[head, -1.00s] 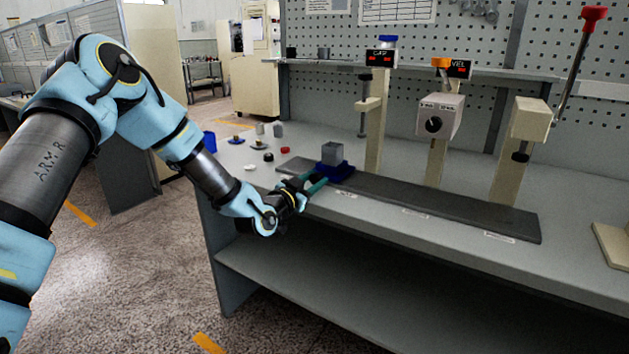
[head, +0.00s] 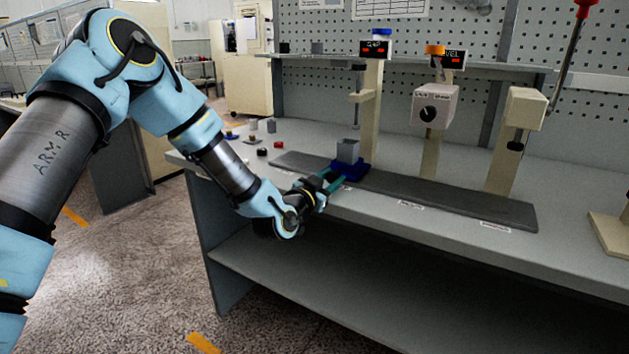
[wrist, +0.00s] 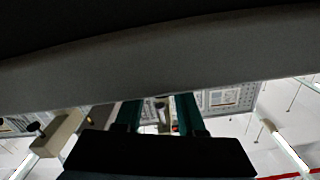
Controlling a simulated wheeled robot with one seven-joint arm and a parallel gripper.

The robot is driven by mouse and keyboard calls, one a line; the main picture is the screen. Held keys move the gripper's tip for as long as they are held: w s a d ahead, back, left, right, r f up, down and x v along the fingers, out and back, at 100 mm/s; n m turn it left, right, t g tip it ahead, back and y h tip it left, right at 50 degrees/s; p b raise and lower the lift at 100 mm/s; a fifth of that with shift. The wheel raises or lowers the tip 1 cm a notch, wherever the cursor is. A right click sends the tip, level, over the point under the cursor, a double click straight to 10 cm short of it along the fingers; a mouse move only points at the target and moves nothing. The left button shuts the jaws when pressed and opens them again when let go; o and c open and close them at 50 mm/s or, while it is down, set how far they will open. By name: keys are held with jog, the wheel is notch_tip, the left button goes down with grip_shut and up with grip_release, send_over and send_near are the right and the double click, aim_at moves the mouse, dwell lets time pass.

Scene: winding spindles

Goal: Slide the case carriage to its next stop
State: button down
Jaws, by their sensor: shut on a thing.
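The case carriage (head: 350,171) is a dark blue block on the long dark rail (head: 445,200) that lies along the bench. A grey square case (head: 347,148) sits on top of it. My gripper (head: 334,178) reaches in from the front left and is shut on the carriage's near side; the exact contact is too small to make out. The carriage stands near the first post (head: 371,115), left of the second white label (head: 411,205). In the wrist view my green fingers (wrist: 160,112) show, but the carriage cannot be made out.
A third post (head: 505,150) has a red-knobbed lever. Small parts, including a red one (head: 262,152), lie at the bench's left end. The rail right of the carriage is clear.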

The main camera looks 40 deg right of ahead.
aim_at(408, 209)
jog(key=s+d+b, duration=0.1)
jog(key=s, duration=0.4)
jog(key=s+d+b, duration=0.2)
jog(key=s, duration=0.4)
jog(key=s+d+b, duration=0.1)
jog(key=s+b, duration=0.1)
jog(key=s, duration=0.4)
jog(key=shift+s+d+f, duration=0.1)
jog(key=shift+s+d, duration=0.15)
jog(key=shift+d, duration=0.05)
jog(key=shift+s+d+b, duration=0.25)
jog(key=shift+s+b, duration=0.2)
jog(key=shift+s, duration=0.45)
jog(key=c, duration=0.5)
grip_release()
jog(key=b+v, duration=0.1)
jog(key=v, duration=0.9)
jog(key=shift+a+b, duration=0.3)
jog(key=shift+a, duration=0.1)
